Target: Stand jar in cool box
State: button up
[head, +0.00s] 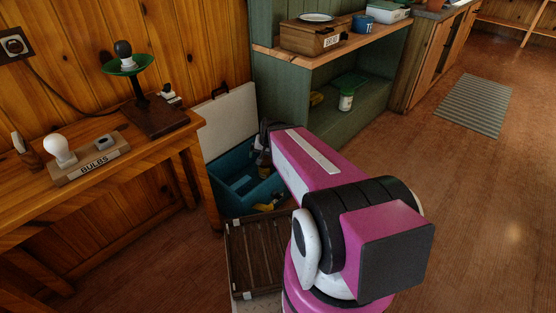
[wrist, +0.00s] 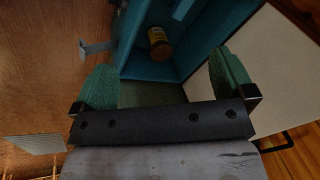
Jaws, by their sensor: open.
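The cool box (head: 228,200) is a teal open box on the floor beside the wooden table, its pale lid (head: 228,122) raised behind it. It also fills the top of the wrist view (wrist: 207,25). There a small jar (wrist: 159,43) with a yellowish label is inside the box, near a wall. Whether it is upright or tilted I cannot tell. In the head view my arm hides most of the gripper and part of the box.
A dark slatted crate (head: 252,250) stands in front of the box. The table (head: 150,150) to the left carries a bulb holder (head: 95,160) and a lamp stand (head: 150,110). Floor at right is open.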

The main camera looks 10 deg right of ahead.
jog(key=s+d+r+n+g+h, duration=0.1)
jog(key=s+d+r+n+g, duration=0.1)
jog(key=s, duration=0.4)
jog(key=d+r+n, duration=0.1)
jog(key=d, duration=0.1)
jog(key=shift+s+d+n+g+h, duration=0.3)
jog(key=shift+s+d+h, duration=0.05)
jog(key=shift+s+h, duration=0.05)
